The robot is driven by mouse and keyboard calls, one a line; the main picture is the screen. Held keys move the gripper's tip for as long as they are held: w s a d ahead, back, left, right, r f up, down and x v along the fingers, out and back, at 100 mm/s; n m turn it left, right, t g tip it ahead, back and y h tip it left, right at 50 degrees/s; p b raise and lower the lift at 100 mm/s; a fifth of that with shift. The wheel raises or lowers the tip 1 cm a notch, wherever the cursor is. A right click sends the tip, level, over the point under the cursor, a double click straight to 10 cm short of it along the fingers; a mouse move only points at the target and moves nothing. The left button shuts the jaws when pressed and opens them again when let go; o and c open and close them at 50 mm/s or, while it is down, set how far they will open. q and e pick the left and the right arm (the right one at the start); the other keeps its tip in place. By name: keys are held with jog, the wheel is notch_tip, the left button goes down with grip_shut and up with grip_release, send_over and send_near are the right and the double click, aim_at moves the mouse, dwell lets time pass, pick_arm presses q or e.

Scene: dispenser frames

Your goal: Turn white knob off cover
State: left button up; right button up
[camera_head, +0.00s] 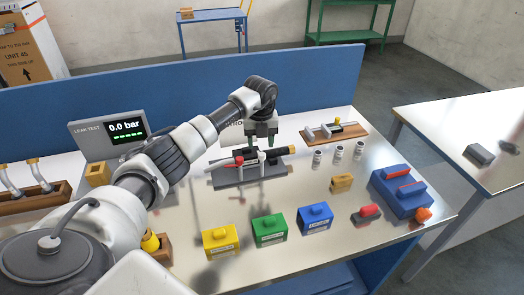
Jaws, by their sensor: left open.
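My left gripper (262,133) points down over the workbench, its dark fingertips apart. It is above a grey fixture (236,178) that carries a dark cylindrical assembly with a red part (239,160) at its left. A small white knob (262,156) shows near the middle of this assembly, just below the fingertips. No contact between the fingers and the knob can be made out. The cover is too small to tell apart from the dark assembly. My right gripper is not in view.
Yellow (220,240), green (269,230) and blue (315,219) boxes stand along the front. Several white-topped cylinders stand right of the fixture, before a wooden rack (345,136). A pressure display (108,133) reads 0.0 bar. A blue panel (325,70) closes the back.

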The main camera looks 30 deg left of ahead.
aim_at(262, 154)
pick_arm(q)
jog(key=f, duration=0.3)
jog(key=shift+w+f+p, duration=0.3)
jog(key=shift+w+f, duration=0.05)
notch_tip(262, 154, down, 2)
jog(key=shift+f, duration=0.25)
jog(key=shift+c, duration=0.6)
jog(key=shift+w, duration=0.1)
jog(key=shift+c, duration=1.1)
jog(key=c, duration=0.6)
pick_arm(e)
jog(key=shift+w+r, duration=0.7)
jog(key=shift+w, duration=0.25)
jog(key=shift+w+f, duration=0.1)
